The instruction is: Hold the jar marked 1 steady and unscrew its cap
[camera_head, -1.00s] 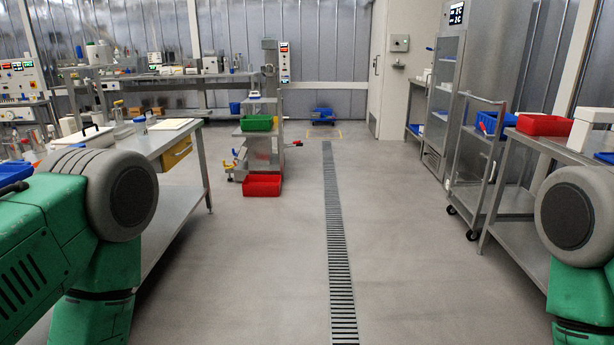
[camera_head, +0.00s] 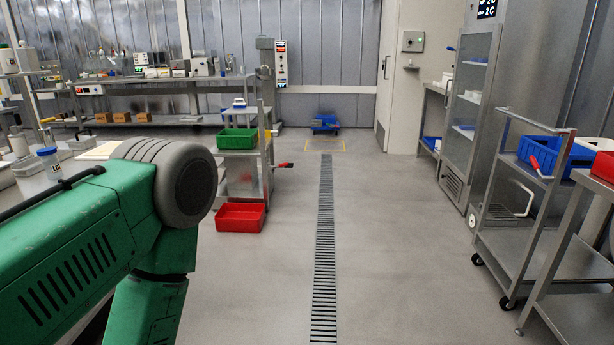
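I cannot make out a jar marked 1 in the head view. A clear container with a blue cap (camera_head: 48,162) stands at the far left, behind my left arm; the mark on its label is too small to read for certain. My green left arm with its grey joint fills the lower left, but its gripper is out of view. My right arm and gripper are not in view.
Open floor with a drain grate (camera_head: 323,240) runs ahead. A red crate (camera_head: 240,217) lies by a metal stand with a green bin (camera_head: 237,139). A cart with a blue bin (camera_head: 553,158) stands at right. A back bench (camera_head: 160,85) holds instruments.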

